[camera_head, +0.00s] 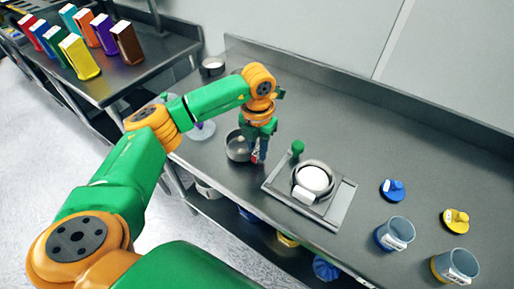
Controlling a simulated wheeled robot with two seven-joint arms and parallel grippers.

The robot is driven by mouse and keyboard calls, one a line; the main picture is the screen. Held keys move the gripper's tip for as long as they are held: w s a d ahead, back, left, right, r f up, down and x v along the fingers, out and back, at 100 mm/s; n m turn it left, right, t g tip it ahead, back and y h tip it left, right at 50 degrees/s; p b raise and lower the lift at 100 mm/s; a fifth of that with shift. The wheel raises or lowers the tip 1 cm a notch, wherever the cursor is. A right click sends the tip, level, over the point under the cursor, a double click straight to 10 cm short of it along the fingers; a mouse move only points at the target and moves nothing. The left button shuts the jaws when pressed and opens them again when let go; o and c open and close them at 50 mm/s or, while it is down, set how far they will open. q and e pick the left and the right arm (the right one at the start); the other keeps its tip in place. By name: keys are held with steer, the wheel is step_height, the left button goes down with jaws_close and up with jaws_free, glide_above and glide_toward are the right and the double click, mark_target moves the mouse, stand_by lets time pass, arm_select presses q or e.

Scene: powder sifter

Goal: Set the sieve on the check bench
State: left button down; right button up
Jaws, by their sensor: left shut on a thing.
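A round, shallow metal vessel that looks like the sieve (237,147) is at the front left of the long steel bench (420,160). My left gripper (261,154) points down at its right edge and is shut on it. The fingers hide part of the rim, and I cannot tell whether the sieve touches the bench top. I see no label marking the check bench. My right gripper is not in view.
A tray unit (340,205) with a white-filled round bowl (313,180) and a green knob (297,148) stands to the right. Blue (394,235) and yellow (456,266) cups are farther right. Coloured packets (79,57) stand on the left bench (150,62).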

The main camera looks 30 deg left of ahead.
arm_select(q)
steer(key=shift+f, duration=0.45)
steer(key=shift+a+f, duration=0.1)
steer(key=shift+f, duration=0.35)
steer(key=c, duration=0.7)
jaws_free()
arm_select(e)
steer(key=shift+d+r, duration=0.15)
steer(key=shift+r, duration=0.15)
arm_select(q)
steer(key=shift+r, duration=0.3)
steer(key=shift+w+r, duration=0.1)
steer(key=shift+r, duration=0.25)
step_height(320, 180, up, 11)
steer(key=shift+r+b, duration=0.1)
steer(key=shift+b, duration=1)
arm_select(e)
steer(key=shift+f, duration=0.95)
